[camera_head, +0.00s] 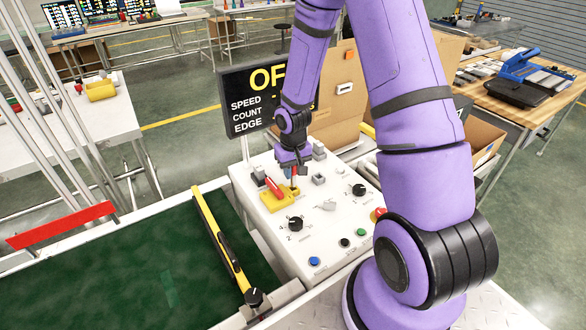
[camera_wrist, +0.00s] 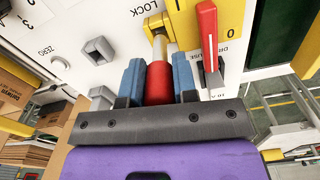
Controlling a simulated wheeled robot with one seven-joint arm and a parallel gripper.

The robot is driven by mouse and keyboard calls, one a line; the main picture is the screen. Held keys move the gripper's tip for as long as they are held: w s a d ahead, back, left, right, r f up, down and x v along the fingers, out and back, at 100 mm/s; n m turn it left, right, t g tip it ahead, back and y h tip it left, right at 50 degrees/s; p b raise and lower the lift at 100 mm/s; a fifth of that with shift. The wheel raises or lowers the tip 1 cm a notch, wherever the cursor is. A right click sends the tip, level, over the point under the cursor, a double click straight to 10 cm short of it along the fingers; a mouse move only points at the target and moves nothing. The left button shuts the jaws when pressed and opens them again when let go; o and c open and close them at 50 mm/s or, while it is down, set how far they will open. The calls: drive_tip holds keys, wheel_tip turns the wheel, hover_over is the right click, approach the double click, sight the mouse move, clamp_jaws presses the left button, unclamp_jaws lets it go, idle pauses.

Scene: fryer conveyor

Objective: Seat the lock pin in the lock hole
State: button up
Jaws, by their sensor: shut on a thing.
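My gripper (camera_wrist: 159,85) is shut on the red handle of the lock pin (camera_wrist: 158,82), between its two blue fingers.
The white panel (camera_head: 325,235) carries black knobs (camera_head: 295,223), grey switches and coloured buttons close around the bracket. A black sign (camera_head: 248,105) stands behind it. The green conveyor belt (camera_head: 120,270) with a yellow and black bar (camera_head: 222,240) lies to the left.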

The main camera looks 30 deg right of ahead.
drive_tip(key=shift+f, duration=1.6)
drive_tip(key=o, duration=1)
drive_tip(key=shift+r, duration=0.1)
wheel_tip(320, 180, up, 11)
drive_tip(key=shift+f, duration=0.2)
drive_tip(key=shift+r, duration=0.45)
wheel_tip(320, 180, up, 9)
drive_tip(key=t, duration=0.1)
hover_over(293, 186)
drive_tip(key=s, duration=0.2)
drive_tip(key=s+a+r+n+t+h, duration=0.1)
drive_tip(key=s+a+r, duration=0.1)
drive_tip(key=s+r, duration=0.5)
drive_tip(key=s+a+r+t, duration=0.2)
drive_tip(key=s+a+r, duration=0.15)
drive_tip(key=r, duration=0.55)
drive_tip(key=shift+n+t+y, duration=0.4)
drive_tip(key=shift+t+y, duration=0.1)
drive_tip(key=shift+t, duration=0.1)
drive_tip(key=s+r, duration=0.1)
drive_tip(key=s, duration=0.2)
drive_tip(key=s+r, duration=0.1)
drive_tip(key=s, duration=0.3)
drive_tip(key=s+r, duration=0.2)
drive_tip(key=s, duration=0.1)
drive_tip(key=shift+s+a+r, duration=0.1)
drive_tip(key=shift+s+a, duration=0.2)
drive_tip(key=shift+a, duration=0.05)
